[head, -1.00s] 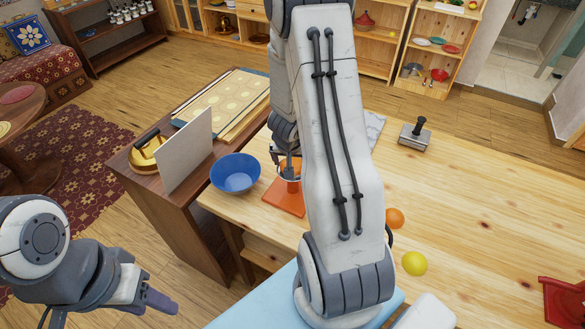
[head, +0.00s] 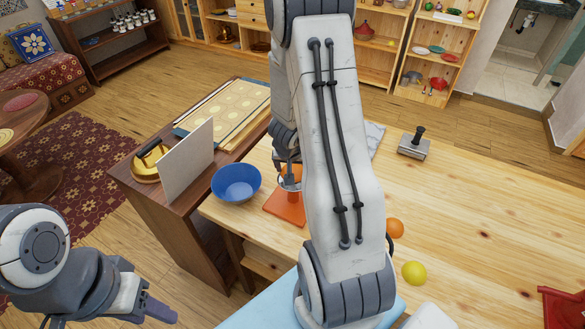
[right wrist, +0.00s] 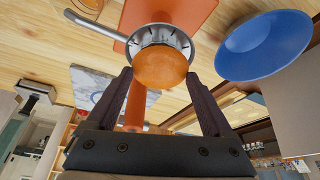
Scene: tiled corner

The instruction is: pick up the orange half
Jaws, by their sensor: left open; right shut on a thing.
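The orange half (right wrist: 162,72) shows in the right wrist view between my right fingertips, over a round metal cup (right wrist: 178,36) with a long handle. My right gripper (right wrist: 159,75) is shut on it. I cannot tell whether the half touches the cup. The cup is over an orange base (head: 284,208) on the wooden table; an orange post (right wrist: 135,105) stands beside it. In the head view my right arm hides much of this spot. My left gripper (head: 158,312) is open and empty at the lower left, away from the table.
A blue bowl (head: 236,184) stands left of the orange base. A whole orange (head: 396,228) and a lemon (head: 414,273) lie right of my right arm. A metal press with a black handle (head: 414,144) stands farther back. The table's right middle is clear.

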